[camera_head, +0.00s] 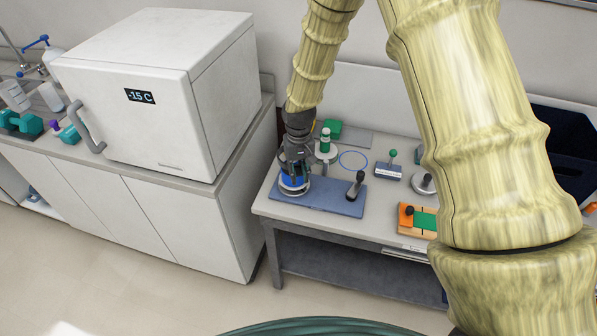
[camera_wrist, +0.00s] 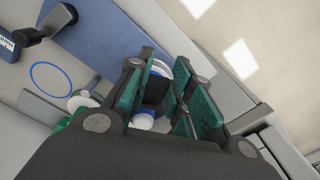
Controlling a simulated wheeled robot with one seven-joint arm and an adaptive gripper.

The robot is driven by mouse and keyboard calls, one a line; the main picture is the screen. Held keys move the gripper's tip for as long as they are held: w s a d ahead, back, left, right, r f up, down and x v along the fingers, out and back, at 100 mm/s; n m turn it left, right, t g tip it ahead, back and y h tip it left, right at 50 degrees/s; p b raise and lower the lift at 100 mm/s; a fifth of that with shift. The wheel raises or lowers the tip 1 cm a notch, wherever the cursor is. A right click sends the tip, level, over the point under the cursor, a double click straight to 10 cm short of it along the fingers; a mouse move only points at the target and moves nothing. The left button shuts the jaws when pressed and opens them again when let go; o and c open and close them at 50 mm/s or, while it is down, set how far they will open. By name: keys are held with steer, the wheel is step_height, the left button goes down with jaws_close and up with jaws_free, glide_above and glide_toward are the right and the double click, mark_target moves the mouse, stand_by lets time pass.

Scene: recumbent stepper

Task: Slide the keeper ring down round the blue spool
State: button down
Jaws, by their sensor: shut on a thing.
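The blue spool (camera_head: 291,182) stands on the blue base plate (camera_head: 329,198) near the left end of the bench, with white showing round its lower part. My gripper (camera_head: 294,172) points down right over the spool, its fingers at the spool's top. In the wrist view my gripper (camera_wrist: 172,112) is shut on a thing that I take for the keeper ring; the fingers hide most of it. White and blue parts of the spool (camera_wrist: 183,68) show beyond and between the fingers. I cannot tell how far down round the spool the ring sits.
A black-handled clamp (camera_head: 356,186) stands at the plate's right end. Behind are a green-capped bottle (camera_head: 325,141) and a thin blue circle (camera_head: 353,160) on the bench. A small blue block (camera_head: 388,171) and an orange-green block (camera_head: 419,219) lie right. A white freezer (camera_head: 160,90) stands left.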

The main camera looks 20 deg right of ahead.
steer(key=shift+f+b, duration=0.4)
steer(key=shift+f, duration=0.55)
stand_by(0.8)
stand_by(0.3)
steer(key=c, duration=0.9)
jaws_free()
step_height(320, 180, up, 7)
steer(key=p, duration=0.4)
stand_by(0.3)
